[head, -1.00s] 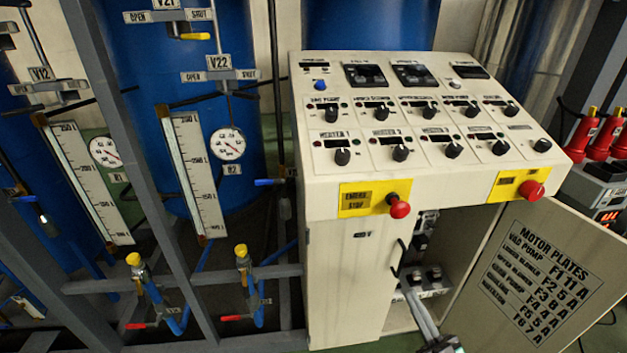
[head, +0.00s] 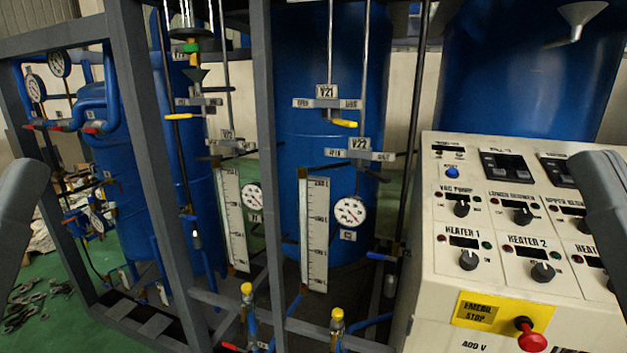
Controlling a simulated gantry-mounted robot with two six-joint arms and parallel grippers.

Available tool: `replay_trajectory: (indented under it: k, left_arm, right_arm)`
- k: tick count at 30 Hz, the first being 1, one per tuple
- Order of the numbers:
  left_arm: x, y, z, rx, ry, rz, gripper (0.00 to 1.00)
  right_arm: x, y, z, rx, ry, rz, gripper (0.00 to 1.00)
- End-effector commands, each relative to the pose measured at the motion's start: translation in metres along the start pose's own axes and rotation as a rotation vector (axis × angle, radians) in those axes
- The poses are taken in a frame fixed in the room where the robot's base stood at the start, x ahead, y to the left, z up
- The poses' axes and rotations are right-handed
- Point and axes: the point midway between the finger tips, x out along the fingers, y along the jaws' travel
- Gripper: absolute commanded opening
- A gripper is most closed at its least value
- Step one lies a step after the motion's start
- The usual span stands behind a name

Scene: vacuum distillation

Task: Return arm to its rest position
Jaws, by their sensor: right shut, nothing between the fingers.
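My right arm shows as a grey, tapering part (head: 604,195) at the right edge, in front of the control panel (head: 490,290) and covering some of its knobs. My right gripper is shut with nothing in it; its fingertips cannot be made out clearly. A similar grey part of my left arm (head: 18,215) stands at the left edge, and its gripper is out of the picture.
A grey steel frame (head: 137,110) with blue tanks (head: 325,90), level scales (head: 313,235), gauges and yellow-handled valves fills the left and middle. A red emergency stop button (head: 531,335) juts from the panel. Loose parts lie on the green floor at lower left.

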Motion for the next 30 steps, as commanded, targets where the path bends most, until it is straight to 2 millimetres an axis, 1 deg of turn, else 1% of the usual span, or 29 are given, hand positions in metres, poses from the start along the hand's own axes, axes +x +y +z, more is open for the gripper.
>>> replay_trajectory:
  k: [1,5,8,12,18,21,24,27,30]
  left_arm:
    - [0.034,0.000,-0.034,0.000,0.008,0.000,0.50]
    - [0.070,0.000,-0.069,0.000,0.009,0.000,0.50]
    - [0.104,0.000,-0.100,0.000,0.009,0.000,0.50]
    - [0.156,-0.001,-0.149,0.000,0.009,0.000,0.50]
    - [0.227,-0.001,-0.215,0.000,0.009,0.000,0.50]
    - [0.253,-0.001,-0.240,0.000,0.009,0.000,0.50]
    - [0.267,-0.001,-0.253,0.000,0.008,0.000,0.50]
    - [0.272,-0.001,-0.257,0.000,0.008,0.000,0.50]
    - [0.270,-0.001,-0.256,0.000,0.008,0.000,0.50]
  right_arm:
    - [0.033,0.001,-0.033,0.001,0.006,0.001,0.00]
    - [0.070,0.002,-0.066,0.002,0.005,0.002,0.00]
    - [0.104,0.002,-0.097,0.002,0.004,0.003,0.00]
    - [0.156,0.003,-0.145,0.002,0.004,0.004,0.00]
    - [0.227,0.004,-0.211,0.002,0.004,0.004,0.00]
    - [0.254,0.004,-0.235,0.002,0.003,0.005,0.00]
    - [0.268,0.004,-0.249,0.002,0.003,0.005,0.00]
    - [0.273,0.004,-0.253,0.002,0.003,0.005,0.00]
    - [0.271,0.004,-0.252,0.002,0.003,0.005,0.00]
